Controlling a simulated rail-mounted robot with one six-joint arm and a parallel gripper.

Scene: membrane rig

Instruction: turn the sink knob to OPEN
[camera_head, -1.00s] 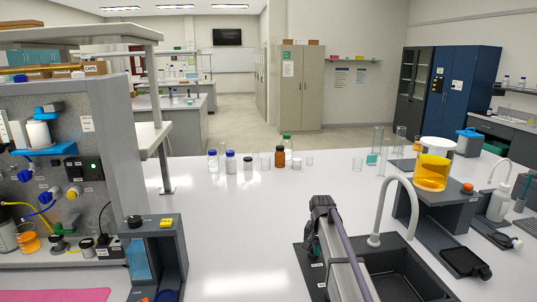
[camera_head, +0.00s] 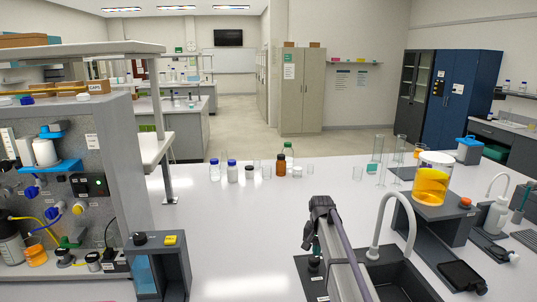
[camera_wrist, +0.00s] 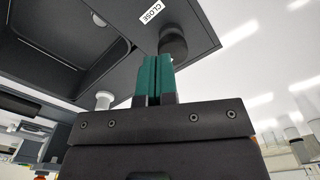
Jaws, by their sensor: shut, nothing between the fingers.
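The dark sink knob (camera_wrist: 173,42) sits on the grey sink panel in the wrist view, beside a white label reading CLOSE (camera_wrist: 152,12). In the head view the knob (camera_head: 314,264) is at the sink's left edge, partly hidden by my arm. My gripper (camera_wrist: 155,62) has teal fingers, shut together and empty. In the wrist view the fingertips are right by the knob. I cannot tell whether they touch it. My gripper (camera_head: 316,245) is small and mostly covered by my arm in the head view. The knob's pointing direction cannot be made out.
The black sink basin (camera_head: 405,282) and the white curved faucet (camera_head: 377,225) stand right of my arm. A jar of orange liquid (camera_head: 431,184) is on a grey stand behind. Several bottles (camera_head: 232,171) line the bench's back.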

